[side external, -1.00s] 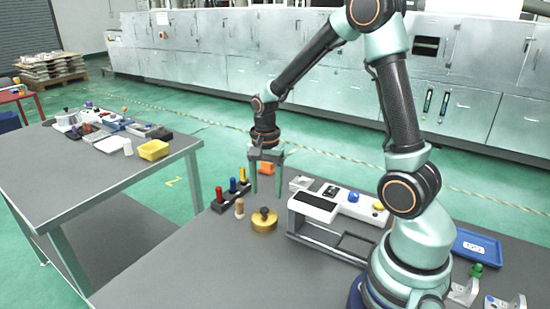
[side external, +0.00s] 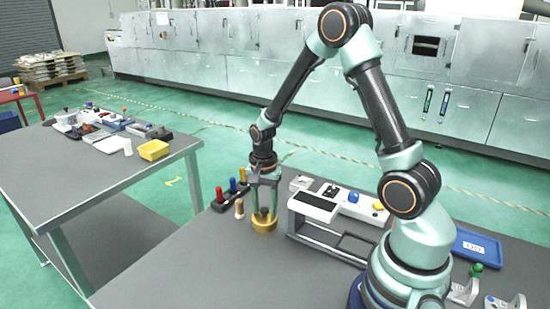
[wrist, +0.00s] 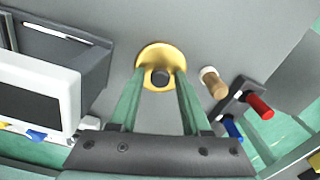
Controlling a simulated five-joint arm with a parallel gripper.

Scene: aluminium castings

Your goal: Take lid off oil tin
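The oil tin (side external: 263,226) is a low, round, gold tin standing on the grey bench. Its lid has a dark round knob (wrist: 160,78) in the middle, and the gold lid (wrist: 151,55) shows in the wrist view. My gripper (side external: 263,213) points down over the tin, with its two green fingers on either side of the knob. In the wrist view, gaps show between the knob and both fingertips, so my gripper is open and holds nothing. The lid sits on the tin; the seam between them is not clear.
A wooden peg-like piece (side external: 239,209) stands close left of the tin. Behind it is a dark rack (side external: 231,197) with red, blue and yellow handles. A white-topped device (side external: 314,207) stands to the right. Bare bench lies in front of the tin.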

